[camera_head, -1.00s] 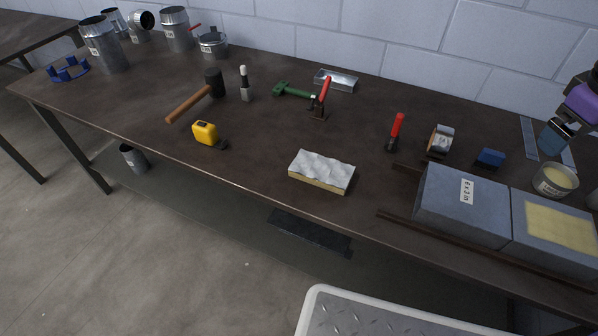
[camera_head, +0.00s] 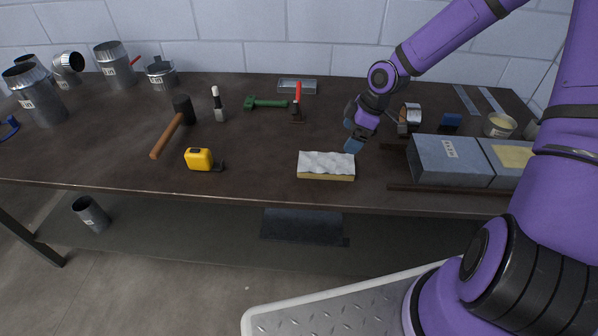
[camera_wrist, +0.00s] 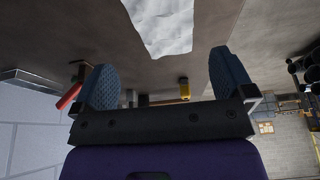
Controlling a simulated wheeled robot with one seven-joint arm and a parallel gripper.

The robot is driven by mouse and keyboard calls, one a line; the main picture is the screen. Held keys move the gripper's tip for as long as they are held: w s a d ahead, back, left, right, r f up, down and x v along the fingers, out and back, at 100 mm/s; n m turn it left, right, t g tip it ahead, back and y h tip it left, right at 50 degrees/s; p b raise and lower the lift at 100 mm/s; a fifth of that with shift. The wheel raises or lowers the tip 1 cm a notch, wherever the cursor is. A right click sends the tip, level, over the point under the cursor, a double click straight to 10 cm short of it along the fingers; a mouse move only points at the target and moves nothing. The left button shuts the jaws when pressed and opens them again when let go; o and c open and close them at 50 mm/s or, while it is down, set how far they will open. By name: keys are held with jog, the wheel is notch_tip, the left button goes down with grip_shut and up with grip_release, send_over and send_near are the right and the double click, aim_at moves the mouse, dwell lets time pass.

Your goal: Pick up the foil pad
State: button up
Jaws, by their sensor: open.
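The foil pad (camera_head: 326,166) lies on the brown workbench near its front edge, a pale block with a crumpled silvery top. My gripper (camera_head: 352,146) is just above and to the right of the pad's back right corner in the head view, apart from it. In the wrist view, the two blue fingertips (camera_wrist: 168,80) are spread wide with nothing between them. The foil pad's silvery top (camera_wrist: 165,22) shows beyond them at the top of that view, cut off by the frame edge.
A yellow tape measure (camera_head: 199,159) and a mallet (camera_head: 172,128) lie left of the pad. A green tool (camera_head: 265,103), a red-handled tool (camera_head: 297,100) and a metal tray (camera_head: 297,87) lie behind. Grey blocks (camera_head: 451,162) stand right. The bench between pad and tape measure is clear.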

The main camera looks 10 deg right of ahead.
aim_at(326, 163)
jog(key=shift+w+a+f+y, duration=0.15)
jog(key=shift+a+f, duration=0.2)
jog(key=shift+a, duration=0.25)
jog(key=shift+w+a+f+y, duration=0.15)
jog(key=shift+a+f, duration=0.15)
jog(key=shift+a, duration=0.3)
jog(key=x, duration=0.3)
jog(key=shift+d+x, duration=0.15)
jog(key=shift+x, duration=1.55)
jog(key=shift+d+x, duration=0.15)
jog(key=shift+x, duration=1.6)
jog(key=shift+s+f, duration=0.15)
jog(key=c, duration=0.6)
